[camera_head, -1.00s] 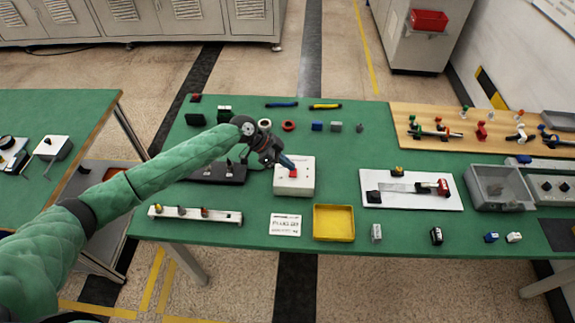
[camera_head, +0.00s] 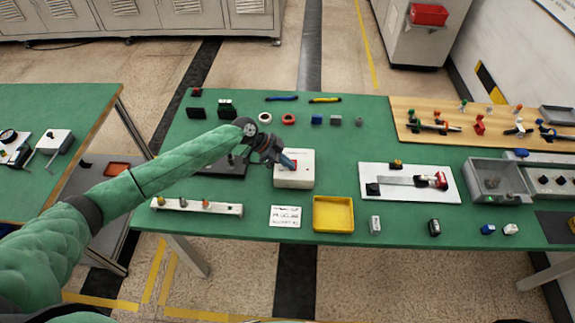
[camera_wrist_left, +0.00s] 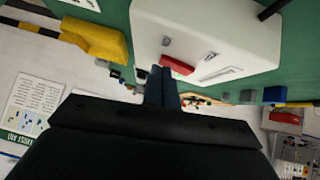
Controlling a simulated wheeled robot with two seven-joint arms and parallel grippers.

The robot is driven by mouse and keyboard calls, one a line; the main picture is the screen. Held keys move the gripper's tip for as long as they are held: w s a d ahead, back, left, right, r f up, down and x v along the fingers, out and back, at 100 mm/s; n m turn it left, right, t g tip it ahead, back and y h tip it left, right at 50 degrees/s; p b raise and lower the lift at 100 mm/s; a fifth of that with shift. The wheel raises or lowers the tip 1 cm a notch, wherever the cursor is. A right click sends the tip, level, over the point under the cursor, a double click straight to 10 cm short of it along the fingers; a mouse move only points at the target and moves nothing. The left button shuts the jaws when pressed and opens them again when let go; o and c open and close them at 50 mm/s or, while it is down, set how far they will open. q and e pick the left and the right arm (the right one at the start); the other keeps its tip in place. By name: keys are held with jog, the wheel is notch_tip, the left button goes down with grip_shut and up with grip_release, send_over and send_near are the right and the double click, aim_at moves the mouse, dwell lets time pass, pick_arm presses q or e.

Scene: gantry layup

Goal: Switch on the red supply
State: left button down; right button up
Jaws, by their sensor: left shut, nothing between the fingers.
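The supply is a white box (camera_head: 299,181) with a red rocker switch on its top, standing on the green table left of the middle. The wrist view shows the white box (camera_wrist_left: 215,28) with the red switch (camera_wrist_left: 177,65) and small metal parts beside it. My left gripper (camera_head: 289,163) is shut and empty, its blue fingertips over the box top at the switch. In the left wrist view the shut fingertips (camera_wrist_left: 162,74) are right beside the red switch; whether they touch it I cannot tell. In the head view the fingers mostly hide the switch. My right gripper is not in view.
A yellow tray (camera_head: 333,228) and a printed white card (camera_head: 285,217) lie in front of the box. A dark fixture stands at its left under my arm. A white board with a black-and-red device (camera_head: 405,171) lies to the right, with a grey bin (camera_head: 497,194) beyond it.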

pick_arm(q)
jog(key=shift+s+r, duration=0.1)
jog(key=shift+r, duration=0.1)
jog(key=shift+w+f, duration=0.2)
jog(key=shift+w, duration=0.1)
jog(key=shift+w+b, duration=0.3)
jog(key=shift+b, duration=0.05)
jog(key=shift+w+r, duration=0.2)
jog(key=shift+r, duration=0.1)
jog(key=shift+w, duration=0.2)
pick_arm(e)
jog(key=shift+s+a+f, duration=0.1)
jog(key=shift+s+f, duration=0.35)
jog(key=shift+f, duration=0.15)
pick_arm(q)
jog(key=shift+s, duration=0.1)
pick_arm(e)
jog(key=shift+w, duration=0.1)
